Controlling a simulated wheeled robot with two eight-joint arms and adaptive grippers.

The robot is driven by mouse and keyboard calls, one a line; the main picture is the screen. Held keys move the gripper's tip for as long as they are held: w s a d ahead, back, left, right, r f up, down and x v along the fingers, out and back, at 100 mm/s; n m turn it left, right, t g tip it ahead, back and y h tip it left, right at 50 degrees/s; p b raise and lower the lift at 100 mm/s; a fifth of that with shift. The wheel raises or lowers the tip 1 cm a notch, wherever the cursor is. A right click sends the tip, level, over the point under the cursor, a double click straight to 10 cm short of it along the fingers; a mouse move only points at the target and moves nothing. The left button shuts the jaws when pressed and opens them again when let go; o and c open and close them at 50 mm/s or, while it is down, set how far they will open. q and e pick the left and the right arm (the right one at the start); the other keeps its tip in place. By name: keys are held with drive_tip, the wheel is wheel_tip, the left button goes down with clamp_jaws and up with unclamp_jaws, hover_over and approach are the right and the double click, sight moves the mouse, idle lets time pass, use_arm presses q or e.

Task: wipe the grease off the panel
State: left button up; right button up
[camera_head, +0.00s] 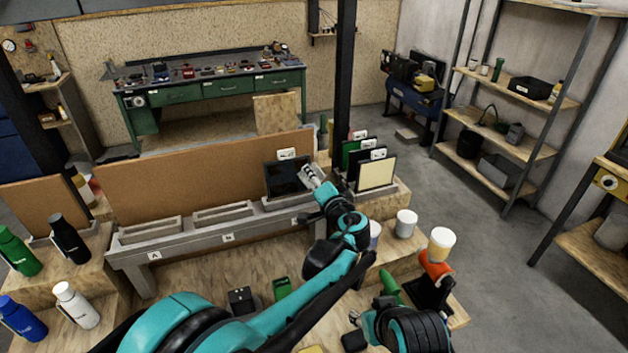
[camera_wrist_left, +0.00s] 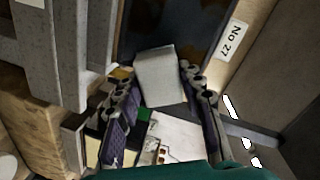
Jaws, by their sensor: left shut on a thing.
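A dark panel (camera_head: 286,178) stands upright in the right part of the long grey rack, with a white label at its top. In the left wrist view the dark panel (camera_wrist_left: 190,25) shows brownish, cloudy patches; I cannot tell which are grease. My left gripper (camera_head: 310,175) is at its right side. It is shut on a pale grey block (camera_wrist_left: 162,75), which lies in front of the panel; whether they touch is unclear. The gripper's fingers (camera_wrist_left: 158,98) flank the block.
Right of the panel stand several upright plates, the front one cream (camera_head: 376,174). White cups (camera_head: 405,224) and an orange-and-black object (camera_head: 436,266) are nearer right. Bottles (camera_head: 70,240) stand at left. A brown board (camera_head: 190,180) rises behind the rack (camera_head: 190,242).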

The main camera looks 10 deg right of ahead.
sight(274, 174)
use_arm(q)
drive_tip(key=shift+s+a, duration=0.4)
drive_tip(key=shift+a, duration=1.55)
drive_tip(key=shift+s+a, duration=0.35)
drive_tip(key=shift+a, duration=1.55)
drive_tip(key=shift+s+a, duration=0.4)
drive_tip(key=shift+a, duration=1.55)
drive_tip(key=shift+a+r+p, duration=0.1)
drive_tip(key=shift+r+p, duration=0.7)
drive_tip(key=shift+r, duration=0.2)
drive_tip(key=shift+w+d+f, duration=0.1)
drive_tip(key=shift+w+d, duration=0.05)
drive_tip(key=shift+d, duration=0.35)
drive_tip(key=shift+w+d, duration=0.15)
drive_tip(key=shift+d, duration=0.3)
drive_tip(key=shift+w+d+b, duration=0.1)
drive_tip(key=shift+w+d, duration=0.25)
drive_tip(key=shift+d, duration=1.3)
drive_tip(key=shift+w+d+b, duration=0.1)
drive_tip(key=shift+w+d, duration=0.2)
drive_tip(key=shift+d, duration=1.4)
drive_tip(key=shift+w+d+b, duration=0.1)
drive_tip(key=shift+w+d, duration=0.25)
drive_tip(key=shift+d, duration=1.3)
drive_tip(key=shift+s+d, duration=0.2)
drive_tip(key=shift+s, duration=0.25)
drive_tip(key=shift+p+v, duration=0.3)
drive_tip(key=shift+v, duration=2.15)
drive_tip(key=shift+a, duration=0.1)
